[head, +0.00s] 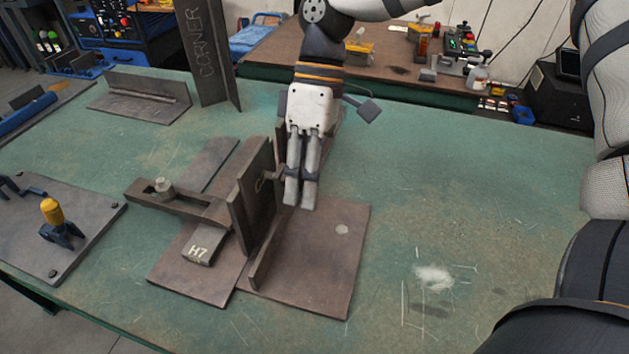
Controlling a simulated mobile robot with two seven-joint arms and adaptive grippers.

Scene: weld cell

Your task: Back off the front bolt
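My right gripper (300,205) hangs down from the top of the head view, fingers pointing down, on the right side of an upright dark steel plate (256,190). Its two fingers are close together with a narrow dark gap. Another bolt (163,187) with a light head stands on the clamp bar (187,205) left of the plate. My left gripper is not in view.
The upright plate stands among flat steel plates (330,255) and a block marked H7 (198,251) on the green table (440,215). A plate with a yellow-topped clamp (52,212) lies left. A tall CORNER angle (208,60) stands behind. The table's right side is mostly clear.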

